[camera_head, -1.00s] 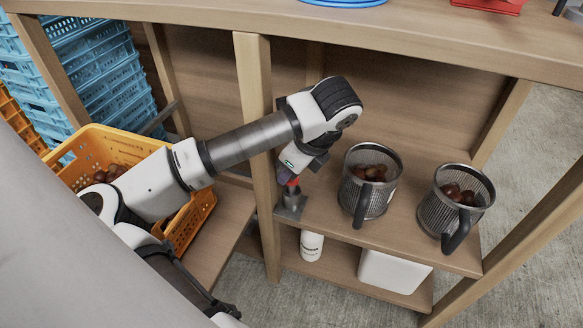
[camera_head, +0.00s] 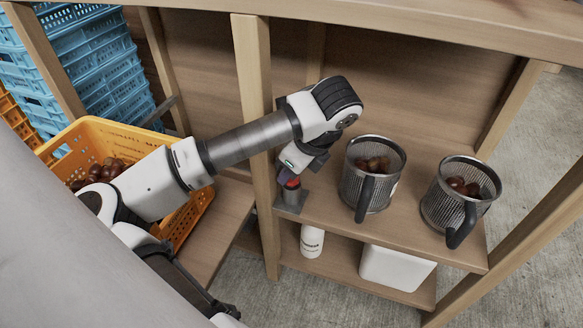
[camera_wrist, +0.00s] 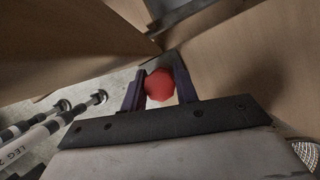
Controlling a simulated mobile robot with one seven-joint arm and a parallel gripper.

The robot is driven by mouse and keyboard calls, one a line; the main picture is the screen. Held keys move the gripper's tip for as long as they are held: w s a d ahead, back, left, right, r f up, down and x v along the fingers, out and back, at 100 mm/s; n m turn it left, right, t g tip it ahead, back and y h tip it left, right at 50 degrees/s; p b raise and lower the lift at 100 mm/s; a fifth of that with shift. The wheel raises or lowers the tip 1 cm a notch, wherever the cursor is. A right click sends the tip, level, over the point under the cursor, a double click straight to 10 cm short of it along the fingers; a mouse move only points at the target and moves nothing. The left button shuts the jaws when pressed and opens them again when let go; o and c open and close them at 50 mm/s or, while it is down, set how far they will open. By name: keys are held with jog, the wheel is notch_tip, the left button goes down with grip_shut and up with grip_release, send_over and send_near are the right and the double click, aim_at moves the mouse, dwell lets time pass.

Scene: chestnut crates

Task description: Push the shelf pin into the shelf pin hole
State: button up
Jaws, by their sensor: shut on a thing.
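The shelf pin shows as a red rounded head (camera_wrist: 159,84) between the two purple fingers of my gripper (camera_wrist: 160,90) in the wrist view. My gripper (camera_head: 288,178) is shut on it and points down at the shelf's left front corner in the head view, where a bit of the red pin (camera_head: 292,184) shows. Directly below is a short grey metal cylinder (camera_head: 292,197) on a grey plate, seemingly the shelf pin hole's housing. The red part meets the cylinder's top in the picture. The hole itself is hidden, so I cannot tell how deep the pin sits.
A wooden post (camera_head: 256,130) stands close left of my gripper. Two mesh baskets of chestnuts (camera_head: 371,190) (camera_head: 460,205) stand to the right on the shelf. A white bottle (camera_head: 312,241) and a white box (camera_head: 396,268) are below. A yellow crate (camera_head: 120,133) is at left.

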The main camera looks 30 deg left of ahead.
jog(key=shift+f+b, duration=0.4)
jog(key=shift+f, duration=0.05)
jog(key=o, duration=1.1)
jog(key=shift+r, duration=0.1)
jog(key=p+v, duration=0.2)
jog(key=v, duration=0.5)
jog(key=shift+d+r+p, duration=0.15)
jog(key=shift+r+p, duration=0.05)
jog(key=shift+p, duration=0.1)
jog(key=shift+s, duration=0.1)
